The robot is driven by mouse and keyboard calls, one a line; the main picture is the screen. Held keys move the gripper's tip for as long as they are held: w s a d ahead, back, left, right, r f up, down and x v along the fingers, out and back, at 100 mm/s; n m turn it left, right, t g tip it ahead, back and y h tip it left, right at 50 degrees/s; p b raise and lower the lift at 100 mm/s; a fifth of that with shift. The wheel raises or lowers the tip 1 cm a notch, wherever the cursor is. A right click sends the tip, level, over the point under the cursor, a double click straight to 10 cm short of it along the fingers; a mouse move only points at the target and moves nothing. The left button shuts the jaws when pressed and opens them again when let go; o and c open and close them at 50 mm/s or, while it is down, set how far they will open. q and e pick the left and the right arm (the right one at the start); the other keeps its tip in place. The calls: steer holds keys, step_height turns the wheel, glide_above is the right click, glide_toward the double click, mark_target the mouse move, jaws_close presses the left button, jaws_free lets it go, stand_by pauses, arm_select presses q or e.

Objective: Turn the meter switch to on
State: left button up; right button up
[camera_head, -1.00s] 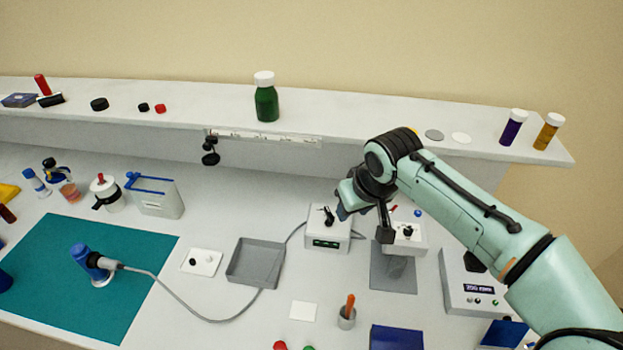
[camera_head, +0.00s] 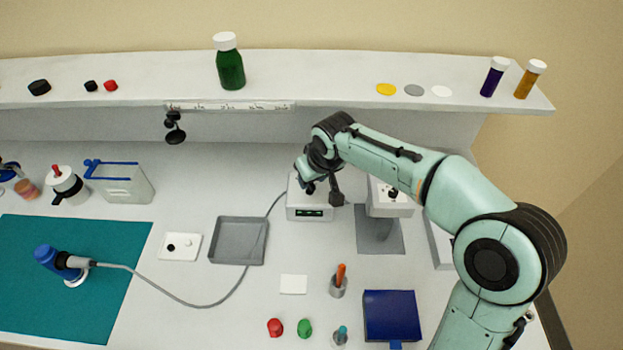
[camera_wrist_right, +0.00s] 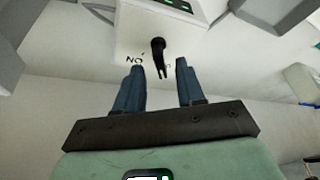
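The meter (camera_head: 309,213) is a white box with a green-lit display on its front, standing on the bench at centre. It also fills the top of the right wrist view (camera_wrist_right: 135,38). There its black lever switch (camera_wrist_right: 158,52) shows on the top face, with upside-down "ON" lettering beside its left side and another mark partly hidden at its right. My right gripper (camera_wrist_right: 159,72) is open, its two blue fingers apart, with the switch's end close to the gap between their tips. In the head view the right gripper (camera_head: 309,184) is over the meter and hides the switch. My left gripper is out of view.
A white instrument with a grey plate (camera_head: 375,233) stands just right of the meter. A shelf (camera_head: 330,75) with bottles runs behind. A cup holding an orange-handled tool (camera_head: 339,285) is in front.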

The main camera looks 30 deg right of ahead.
steer(key=shift+x, duration=0.85)
steer(key=shift+r, duration=0.1)
jaws_close()
steer(key=m+h+b, duration=0.1)
steer(key=m, duration=0.1)
steer(key=shift+w+a+m, duration=0.1)
steer(key=shift+a+m, duration=0.05)
steer(key=shift+m, duration=0.25)
steer(key=shift+a+m+h+b, duration=0.1)
steer(key=shift+m+h+b, duration=0.5)
steer(key=shift+m, duration=0.8)
